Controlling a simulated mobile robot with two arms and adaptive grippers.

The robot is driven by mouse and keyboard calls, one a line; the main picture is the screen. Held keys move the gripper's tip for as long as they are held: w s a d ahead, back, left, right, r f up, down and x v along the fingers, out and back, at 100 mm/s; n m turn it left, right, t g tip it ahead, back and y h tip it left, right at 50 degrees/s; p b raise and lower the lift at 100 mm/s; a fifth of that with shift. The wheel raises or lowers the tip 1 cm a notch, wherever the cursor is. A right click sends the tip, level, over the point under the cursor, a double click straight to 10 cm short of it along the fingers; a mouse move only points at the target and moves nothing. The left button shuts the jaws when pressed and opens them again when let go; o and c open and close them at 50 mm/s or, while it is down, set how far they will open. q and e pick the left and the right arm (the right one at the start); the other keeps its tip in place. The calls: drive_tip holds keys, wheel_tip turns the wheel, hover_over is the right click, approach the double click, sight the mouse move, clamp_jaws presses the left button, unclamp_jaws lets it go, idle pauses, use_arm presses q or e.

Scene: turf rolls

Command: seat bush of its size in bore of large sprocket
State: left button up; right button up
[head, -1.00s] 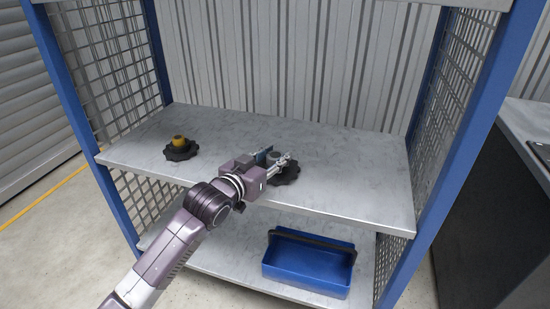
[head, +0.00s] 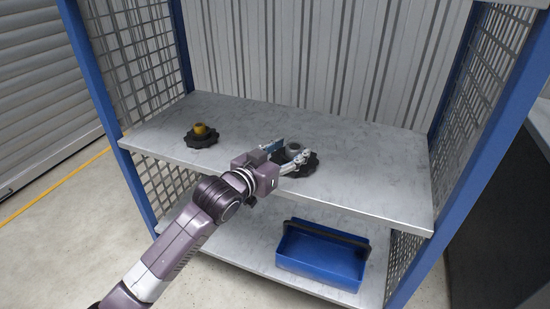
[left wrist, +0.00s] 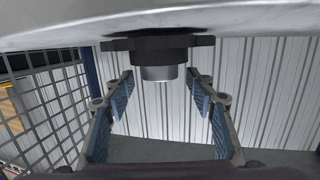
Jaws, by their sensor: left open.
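The dark sprocket on the right (head: 309,166) lies flat on the upper shelf. A grey bush (head: 293,147) stands upright at its middle, its upper part showing above the dark hub. In the left wrist view, which looks inverted, the bush (left wrist: 163,73) sticks out of the hub of the sprocket (left wrist: 160,48); how deep it sits is hidden. My left gripper (head: 294,151) is open, with a finger on each side of the bush. The left wrist view shows the fingers (left wrist: 162,88) apart from it. My right gripper is not in view.
A smaller-looking dark sprocket (head: 202,140) with a brass-coloured bush (head: 200,129) lies at the shelf's left. A blue tote (head: 320,260) stands on the lower shelf. Blue posts and mesh sides bound the rack. The upper shelf (head: 380,175) is clear on the right.

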use_arm(q)
drive_tip(key=p+v, duration=0.1)
drive_tip(key=v, duration=0.8)
drive_tip(key=shift+s, duration=0.2)
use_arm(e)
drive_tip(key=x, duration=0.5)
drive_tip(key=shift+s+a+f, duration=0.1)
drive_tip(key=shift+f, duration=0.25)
use_arm(q)
drive_tip(key=shift+a, duration=0.15)
